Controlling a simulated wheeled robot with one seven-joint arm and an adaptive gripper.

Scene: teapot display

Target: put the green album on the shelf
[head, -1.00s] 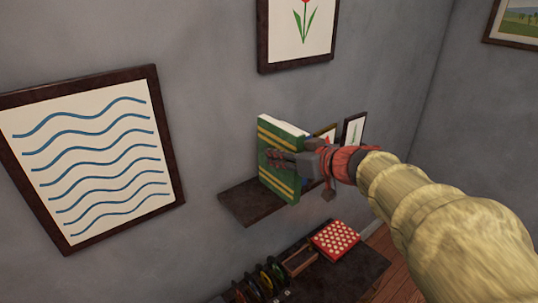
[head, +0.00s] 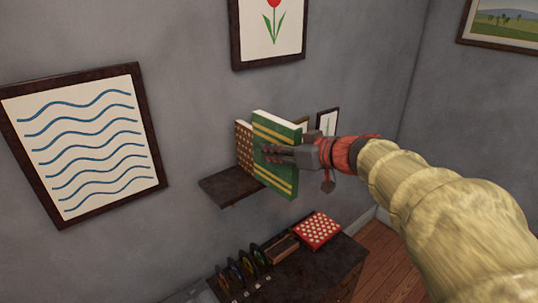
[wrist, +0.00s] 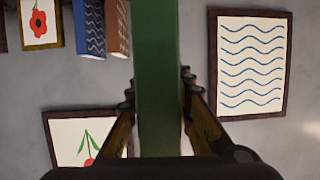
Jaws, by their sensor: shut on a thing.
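The green album (head: 276,128), with yellow bands and pale page edges, is upright in my gripper (head: 272,154). My gripper is shut on it, one finger showing across its cover. In the wrist view, the green album (wrist: 158,80) runs between the two fingers. The dark wall shelf (head: 226,190) is behind and to the left of the album in the head view. The album hides part of the shelf, and I cannot tell whether the two touch.
A brown dotted book (head: 244,146) stands on the shelf behind the album. The wrist view also shows a blue book (wrist: 88,25). Small framed pictures (head: 328,122) are right of the album. A low cabinet (head: 318,270) below holds a red dotted box (head: 317,230) and several discs.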

